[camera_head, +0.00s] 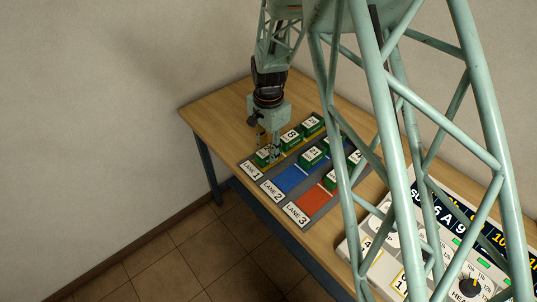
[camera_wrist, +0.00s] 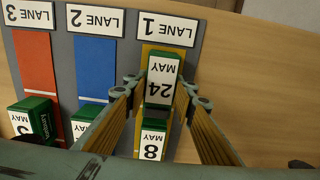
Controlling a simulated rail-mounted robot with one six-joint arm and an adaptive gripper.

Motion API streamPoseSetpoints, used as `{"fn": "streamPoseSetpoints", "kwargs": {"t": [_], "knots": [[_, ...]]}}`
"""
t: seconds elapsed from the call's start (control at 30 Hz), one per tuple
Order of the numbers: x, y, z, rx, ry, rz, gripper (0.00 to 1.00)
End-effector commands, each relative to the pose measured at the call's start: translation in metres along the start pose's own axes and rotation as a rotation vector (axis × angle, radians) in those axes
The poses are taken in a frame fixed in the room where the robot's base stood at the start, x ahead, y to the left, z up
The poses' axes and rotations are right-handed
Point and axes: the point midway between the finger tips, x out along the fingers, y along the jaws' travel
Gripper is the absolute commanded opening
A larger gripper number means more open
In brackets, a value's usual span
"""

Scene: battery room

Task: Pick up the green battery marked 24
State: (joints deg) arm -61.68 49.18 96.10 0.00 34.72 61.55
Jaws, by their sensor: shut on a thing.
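The green battery marked 24 (camera_wrist: 162,82) has a white top label reading MAY 24, upside down in the wrist view. It is at the front end of lane 1, beside the LANE 1 sign. In the head view this battery (camera_head: 264,157) is partly hidden by my gripper (camera_head: 268,145). In the wrist view my gripper (camera_wrist: 158,97) has one finger on each side of the battery and is shut on it. I cannot tell whether the battery is clear of the lane surface.
A green battery marked 8 (camera_wrist: 152,145) stands right behind in lane 1. More green batteries stand in lane 2 (camera_wrist: 95,62) and lane 3 (camera_wrist: 33,60), with their front parts bare. A control panel (camera_head: 440,245) is at the right. The wooden table (camera_head: 215,110) is clear at the left.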

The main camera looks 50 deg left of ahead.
Motion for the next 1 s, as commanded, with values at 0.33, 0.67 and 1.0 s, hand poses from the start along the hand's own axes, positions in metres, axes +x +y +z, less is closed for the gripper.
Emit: {"fn": "streamPoseSetpoints", "kwargs": {"t": [0.33, 0.67, 1.0], "knots": [[-0.001, 0.0, 0.0, 0.0, 0.001, -0.001, 0.05], [-0.012, -0.001, -0.001, 0.0, 0.001, -0.002, 0.05], [-0.037, -0.001, -0.001, 0.0, 0.001, -0.002, 0.05]]}}
